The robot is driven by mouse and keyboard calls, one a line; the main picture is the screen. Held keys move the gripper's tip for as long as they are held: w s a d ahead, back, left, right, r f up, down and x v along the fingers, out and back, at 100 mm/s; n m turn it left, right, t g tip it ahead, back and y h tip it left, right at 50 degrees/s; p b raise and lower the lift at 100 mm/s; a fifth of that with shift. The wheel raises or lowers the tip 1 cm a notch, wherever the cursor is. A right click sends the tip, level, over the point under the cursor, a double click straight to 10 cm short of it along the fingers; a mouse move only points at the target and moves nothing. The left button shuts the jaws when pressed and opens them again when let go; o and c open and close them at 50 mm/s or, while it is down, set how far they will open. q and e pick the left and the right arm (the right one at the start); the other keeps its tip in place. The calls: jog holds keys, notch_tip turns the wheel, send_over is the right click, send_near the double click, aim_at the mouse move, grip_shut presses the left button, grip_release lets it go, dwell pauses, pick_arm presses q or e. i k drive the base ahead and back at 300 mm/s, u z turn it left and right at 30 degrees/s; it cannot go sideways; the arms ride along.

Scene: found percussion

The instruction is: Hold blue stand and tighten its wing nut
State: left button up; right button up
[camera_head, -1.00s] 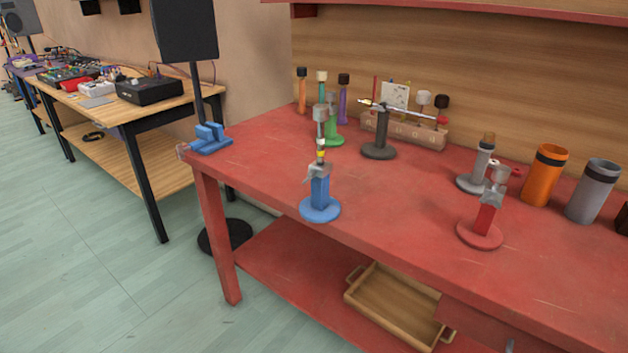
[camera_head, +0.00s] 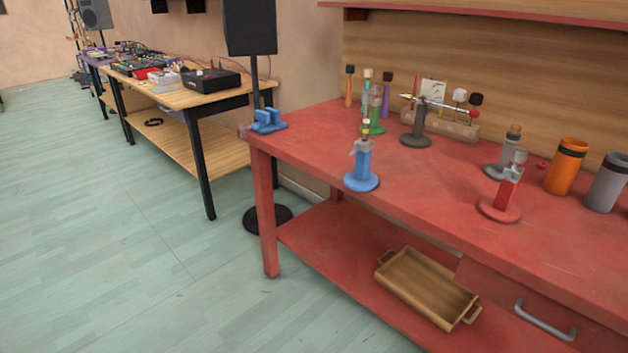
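The blue stand (camera_head: 363,165) stands upright on the red workbench, near its front edge and left end. It has a round blue base and a square blue post. A small grey piece, possibly the wing nut (camera_head: 355,148), sits at the top of the post; its shape is too small to tell. A thin rod with a yellow band and a pale top rises above the post. Neither of my grippers shows in the head view.
A red stand (camera_head: 507,190) stands to the right, with an orange cup (camera_head: 567,167) behind it. A dark stand (camera_head: 416,137) and a green stand (camera_head: 373,125) are behind the blue one. A wooden tray (camera_head: 427,287) is on the lower shelf. Floor at left is clear.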

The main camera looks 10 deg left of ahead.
aim_at(356, 148)
jog(key=u, duration=1.3)
jog(key=i, duration=1.05)
jog(key=z, duration=0.45)
